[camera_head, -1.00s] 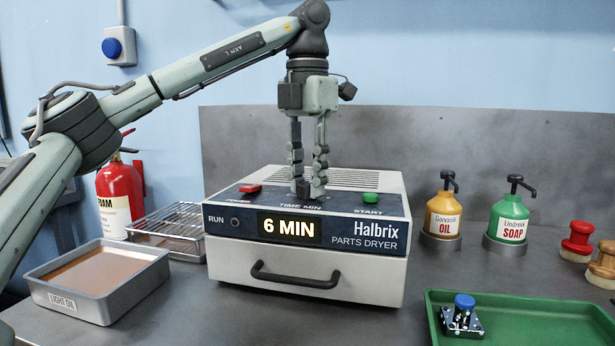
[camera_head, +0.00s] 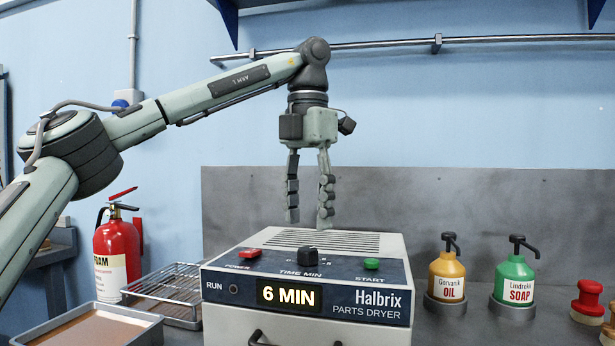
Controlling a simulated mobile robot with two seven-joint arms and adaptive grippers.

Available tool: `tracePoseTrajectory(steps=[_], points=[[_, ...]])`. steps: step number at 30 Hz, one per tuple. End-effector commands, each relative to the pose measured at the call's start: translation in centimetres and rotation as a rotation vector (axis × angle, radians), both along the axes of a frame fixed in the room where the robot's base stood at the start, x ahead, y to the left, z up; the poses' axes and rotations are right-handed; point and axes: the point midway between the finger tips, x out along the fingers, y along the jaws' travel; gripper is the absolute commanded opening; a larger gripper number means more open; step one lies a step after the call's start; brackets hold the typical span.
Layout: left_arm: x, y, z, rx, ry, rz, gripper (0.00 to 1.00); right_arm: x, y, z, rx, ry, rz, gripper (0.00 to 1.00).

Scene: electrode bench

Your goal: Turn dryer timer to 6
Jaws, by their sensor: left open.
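The parts dryer (camera_head: 370,335) stands on the bench with its front panel facing me. Its display (camera_head: 289,296) reads "6 MIN". The black timer knob (camera_head: 307,255) sits on the sloped top panel, above the "TIME MIN" label, with a red power button (camera_head: 250,254) to its left and a green start button (camera_head: 371,264) to its right. My left gripper (camera_head: 308,222) points down above the knob, open and empty, with a clear gap between fingertips and knob. My right gripper is not in view.
A wire rack (camera_head: 165,291) and a light oil tray (camera_head: 147,328) lie left of the dryer, with a red fire extinguisher (camera_head: 117,250) behind. An oil bottle (camera_head: 446,272) and a soap bottle (camera_head: 515,277) stand to the right. A rail (camera_head: 520,40) runs along the wall above.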

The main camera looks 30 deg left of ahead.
Motion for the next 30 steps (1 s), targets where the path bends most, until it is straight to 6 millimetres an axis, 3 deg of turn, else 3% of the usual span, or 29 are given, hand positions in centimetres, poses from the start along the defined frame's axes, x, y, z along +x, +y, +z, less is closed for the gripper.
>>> tracePoseTrajectory(steps=[1, 5, 12, 30], points=[[0.0, 0.0, 1.5, 0.003, -0.008, 0.003, 0.48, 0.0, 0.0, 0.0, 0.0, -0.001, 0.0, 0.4], [0.0, 0.0, 4.1, 0.003, -0.007, 0.004, 0.48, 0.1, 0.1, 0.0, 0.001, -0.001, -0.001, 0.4], [0.0, 0.0, 6.2, 0.002, -0.001, 0.001, 0.48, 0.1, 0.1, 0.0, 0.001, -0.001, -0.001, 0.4], [0.0, 0.0, 6.6, 0.0, 0.0, 0.0, 0.48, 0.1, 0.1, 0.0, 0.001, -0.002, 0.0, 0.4]])
